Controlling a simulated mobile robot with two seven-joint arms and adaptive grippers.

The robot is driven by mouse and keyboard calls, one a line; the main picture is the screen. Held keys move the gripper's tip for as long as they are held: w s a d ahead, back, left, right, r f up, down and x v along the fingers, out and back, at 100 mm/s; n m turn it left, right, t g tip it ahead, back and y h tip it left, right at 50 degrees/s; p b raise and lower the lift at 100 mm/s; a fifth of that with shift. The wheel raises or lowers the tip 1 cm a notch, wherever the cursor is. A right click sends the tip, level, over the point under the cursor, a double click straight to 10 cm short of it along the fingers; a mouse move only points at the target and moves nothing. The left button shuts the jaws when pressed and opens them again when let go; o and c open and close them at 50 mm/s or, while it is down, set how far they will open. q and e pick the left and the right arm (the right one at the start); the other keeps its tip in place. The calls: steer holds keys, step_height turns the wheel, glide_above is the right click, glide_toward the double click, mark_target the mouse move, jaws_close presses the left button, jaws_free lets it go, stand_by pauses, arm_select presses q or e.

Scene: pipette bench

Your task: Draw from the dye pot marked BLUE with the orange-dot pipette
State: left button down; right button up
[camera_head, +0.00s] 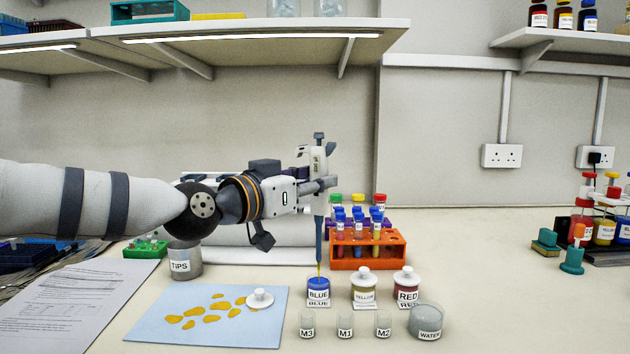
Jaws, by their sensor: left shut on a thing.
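My left gripper (322,186) is shut on an upright pipette (319,228), with a pale grey body and a blue-grey shaft. No orange dot can be made out on it. Its thin yellowish tip points down at the mouth of the pot marked BLUE (318,294). The tip's end meets the blue dye there; how deep it goes I cannot tell. The BLUE pot is uncovered. A white lid (260,299) lies on the light blue sheet (165,335) to the left. My right gripper is not in view.
Lidded YELLOW (364,294) and RED (407,297) pots stand right of BLUE. Cups M3 (307,327), M1 (345,328), M2 (383,327) and WATER (426,322) stand in front. An orange tube rack (370,262) is behind; a TIPS pot (185,265) stands left.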

mark_target(314, 147)
arm_select(q)
steer(key=shift+f, duration=0.55)
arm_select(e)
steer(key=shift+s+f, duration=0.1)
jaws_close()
arm_select(q)
steer(key=shift+r, duration=0.15)
stand_by(0.7)
